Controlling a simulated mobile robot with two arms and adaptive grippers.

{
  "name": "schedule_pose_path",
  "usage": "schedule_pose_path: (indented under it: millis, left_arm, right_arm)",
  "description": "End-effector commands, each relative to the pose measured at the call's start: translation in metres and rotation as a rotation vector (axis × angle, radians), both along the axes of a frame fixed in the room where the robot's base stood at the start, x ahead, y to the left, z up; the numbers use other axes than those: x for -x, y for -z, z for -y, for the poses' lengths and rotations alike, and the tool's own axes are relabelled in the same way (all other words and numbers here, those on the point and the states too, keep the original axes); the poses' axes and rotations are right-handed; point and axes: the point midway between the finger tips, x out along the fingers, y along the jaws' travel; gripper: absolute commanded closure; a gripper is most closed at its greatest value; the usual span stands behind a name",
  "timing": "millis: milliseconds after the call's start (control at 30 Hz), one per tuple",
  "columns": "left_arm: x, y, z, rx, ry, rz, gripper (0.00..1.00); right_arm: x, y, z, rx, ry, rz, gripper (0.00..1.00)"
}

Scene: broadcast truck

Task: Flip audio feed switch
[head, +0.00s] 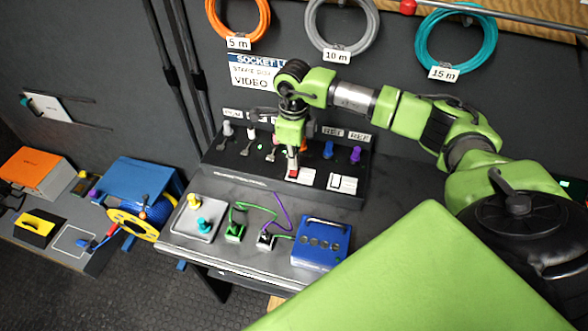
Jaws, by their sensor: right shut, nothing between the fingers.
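A black sloped switch panel (225,172) stands at the back of the bench under the wall. Two white-plated switches sit on its right lower part. The left one (304,176) is partly hidden by my right gripper (292,168), with a red part showing at the fingertips. The right one (342,183) is uncovered. The labels are too small to read, so I cannot tell which is the audio feed switch. My right gripper points down, shut and empty, at the left switch; I cannot tell whether it touches. My left gripper is out of view.
Several small levers and coloured connectors, including a blue one (328,149), line the panel. In front are a grey tray (190,222), a green cable plug (235,232) and a blue box (321,244). Coiled cables, one orange (238,22), hang above. A cable reel (134,218) stands left.

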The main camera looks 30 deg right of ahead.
Motion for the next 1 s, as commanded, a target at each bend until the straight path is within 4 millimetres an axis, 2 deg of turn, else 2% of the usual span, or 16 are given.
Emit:
schedule_pose_path:
  millis: [1000]
  left_arm:
    - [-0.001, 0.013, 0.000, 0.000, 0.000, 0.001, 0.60]
  right_arm:
    - [0.000, 0.017, 0.000, 0.000, 0.000, 0.000, 1.00]
